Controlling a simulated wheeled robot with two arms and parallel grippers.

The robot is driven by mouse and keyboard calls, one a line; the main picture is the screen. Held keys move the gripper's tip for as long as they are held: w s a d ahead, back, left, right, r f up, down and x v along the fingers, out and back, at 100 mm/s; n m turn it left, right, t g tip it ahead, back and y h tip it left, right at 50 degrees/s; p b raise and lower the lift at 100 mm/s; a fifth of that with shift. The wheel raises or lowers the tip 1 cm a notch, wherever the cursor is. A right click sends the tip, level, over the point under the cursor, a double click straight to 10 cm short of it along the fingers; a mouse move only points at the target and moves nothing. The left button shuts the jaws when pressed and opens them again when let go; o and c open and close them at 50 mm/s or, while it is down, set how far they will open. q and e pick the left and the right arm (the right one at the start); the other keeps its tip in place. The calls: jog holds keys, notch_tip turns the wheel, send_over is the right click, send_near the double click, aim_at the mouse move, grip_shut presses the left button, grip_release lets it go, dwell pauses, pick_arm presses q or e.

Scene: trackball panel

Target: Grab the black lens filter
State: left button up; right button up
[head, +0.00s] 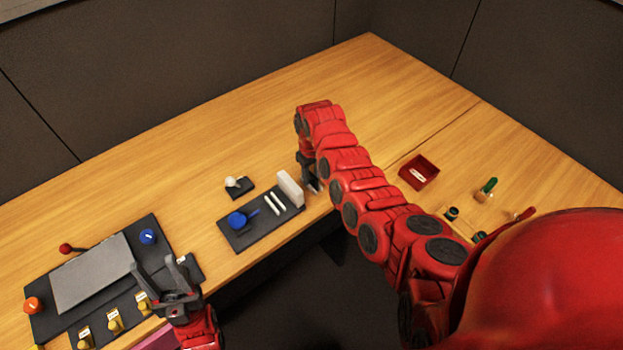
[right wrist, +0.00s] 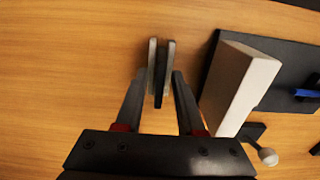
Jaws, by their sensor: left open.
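My right gripper (right wrist: 161,70) points down over the wooden table, and its two pads are close together. A thin black piece, seen edge-on between the pads, looks like the black lens filter (right wrist: 160,75). Its round face is hidden from this side. In the head view my right gripper (head: 311,178) is near the table's front edge, just right of the white block (head: 290,188), partly hidden by its own arm. My left gripper (head: 172,275) is open and empty above the panel at the lower left.
A dark tray (head: 245,240) carries the white block, thin white strips and a blue knob (head: 237,219). A white-ball joystick (head: 234,182) stands behind it. A large black panel (head: 45,322) with knobs lies left. A red box (head: 419,171) lies right. The back of the table is clear.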

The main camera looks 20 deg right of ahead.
grip_shut()
jog(key=shift+r, duration=0.1)
